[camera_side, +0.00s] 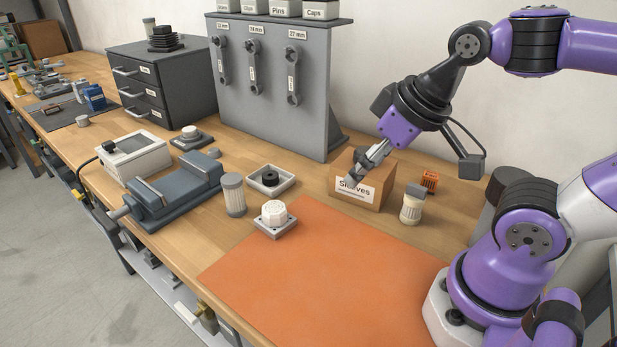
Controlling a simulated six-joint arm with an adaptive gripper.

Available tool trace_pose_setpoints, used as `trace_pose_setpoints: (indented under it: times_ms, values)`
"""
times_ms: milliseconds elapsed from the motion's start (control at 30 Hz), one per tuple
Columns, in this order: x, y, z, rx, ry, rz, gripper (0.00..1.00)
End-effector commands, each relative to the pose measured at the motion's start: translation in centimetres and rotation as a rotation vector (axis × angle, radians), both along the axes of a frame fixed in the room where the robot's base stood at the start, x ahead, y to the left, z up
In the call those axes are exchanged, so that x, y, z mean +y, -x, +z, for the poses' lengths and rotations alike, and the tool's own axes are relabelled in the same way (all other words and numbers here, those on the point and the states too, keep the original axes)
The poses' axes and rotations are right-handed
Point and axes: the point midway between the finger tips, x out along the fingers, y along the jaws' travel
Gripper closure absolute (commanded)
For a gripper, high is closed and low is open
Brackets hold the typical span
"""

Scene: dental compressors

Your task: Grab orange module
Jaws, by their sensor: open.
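The orange module (429,181) is a small ribbed orange block at the back right of the wooden bench, right of the Sleeves box. My gripper (356,172) points down and left, in front of the Sleeves box in this view. Its jaws are open with nothing seen between them. The gripper is to the left of the orange module and apart from it. Whether the fingers touch the box cannot be told.
The cardboard Sleeves box (373,189) stands beside the module. A cream ribbed cylinder with a dark top (411,206) stands in front of the module. A grey tool panel (265,90) rises behind. The orange mat (315,275) is clear.

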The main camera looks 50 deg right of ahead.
Motion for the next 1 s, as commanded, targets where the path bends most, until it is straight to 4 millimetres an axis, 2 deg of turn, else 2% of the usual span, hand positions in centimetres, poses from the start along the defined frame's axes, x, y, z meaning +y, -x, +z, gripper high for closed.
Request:
trace_pose_setpoints:
  times_ms: [167,267,367,467,500,567,600,700,833,900,1000]
  values:
    - [-0.2,-0.1,0.0,0.004,0.005,-0.001,0.29]
    - [-1.6,-0.8,0.2,0.039,0.036,-0.002,0.29]
    - [-5.0,-2.1,0.3,0.118,0.092,0.004,0.29]
    - [-10.2,-3.2,0.0,0.229,0.135,0.029,0.29]
    - [-12.5,-3.3,-0.4,0.274,0.142,0.045,0.29]
    - [-16.0,-3.0,-1.2,0.335,0.141,0.073,0.29]
    - [-18.2,-2.6,-1.8,0.371,0.135,0.092,0.29]
    - [-22.9,-1.0,-3.5,0.437,0.105,0.140,0.29]
    - [-26.7,1.1,-5.3,0.478,0.069,0.189,0.29]
    - [-27.7,1.9,-5.9,0.486,0.059,0.205,0.29]
    - [-28.2,2.3,-7.1,0.492,0.049,0.217,0.29]
